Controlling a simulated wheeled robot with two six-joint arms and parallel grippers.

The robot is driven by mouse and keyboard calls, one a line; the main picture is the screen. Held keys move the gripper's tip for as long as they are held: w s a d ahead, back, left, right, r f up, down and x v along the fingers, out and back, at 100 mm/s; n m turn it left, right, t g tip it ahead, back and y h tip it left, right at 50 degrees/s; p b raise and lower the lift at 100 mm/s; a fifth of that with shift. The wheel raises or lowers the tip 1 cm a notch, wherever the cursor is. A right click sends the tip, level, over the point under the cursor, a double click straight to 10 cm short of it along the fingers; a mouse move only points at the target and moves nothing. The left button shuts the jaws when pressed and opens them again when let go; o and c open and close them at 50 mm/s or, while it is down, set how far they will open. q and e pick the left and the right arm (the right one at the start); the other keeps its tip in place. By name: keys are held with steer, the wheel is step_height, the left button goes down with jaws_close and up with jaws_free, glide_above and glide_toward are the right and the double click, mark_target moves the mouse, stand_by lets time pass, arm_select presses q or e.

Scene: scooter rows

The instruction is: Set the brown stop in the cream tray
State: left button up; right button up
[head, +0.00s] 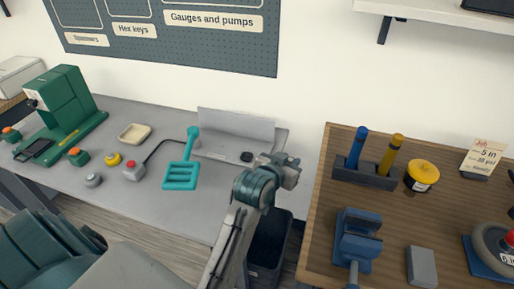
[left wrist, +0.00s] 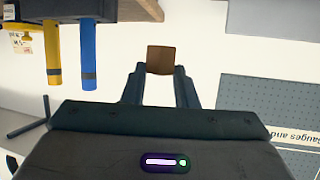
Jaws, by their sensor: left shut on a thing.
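The brown stop (left wrist: 160,60) is a small brown block. In the left wrist view it sits between the two fingertips of my left gripper (left wrist: 160,76), which is shut on it. In the head view my left gripper (head: 288,170) is raised in front of the gap between the two benches, and the stop cannot be made out there. The cream tray (head: 134,133) is a small shallow dish on the grey bench at the left, well to the left of my gripper. It looks empty. My right gripper is not in view.
On the grey bench (head: 190,227) stand a green machine (head: 66,105), a teal slotted tool (head: 182,172), and small yellow, red and grey knobs near the tray. A wooden bench (head: 310,248) at the right holds blue and yellow tools. A dark bin (head: 268,245) stands between.

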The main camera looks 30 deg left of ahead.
arm_select(q)
steer(key=w+a+f, duration=0.6)
steer(key=w+a, duration=0.1)
steer(key=a, duration=0.3)
steer(key=n+y+p, duration=0.1)
glide_above(245, 160)
steer(key=f, duration=0.1)
steer(key=shift+w+a, duration=0.3)
steer(key=shift+w, duration=0.05)
step_height(245, 160, down, 6)
steer(key=shift+f+p, duration=0.15)
steer(key=shift+p, duration=0.65)
step_height(245, 160, down, 2)
steer(key=shift+f+p, duration=0.15)
steer(key=shift+p, duration=0.25)
steer(key=shift+f, duration=0.5)
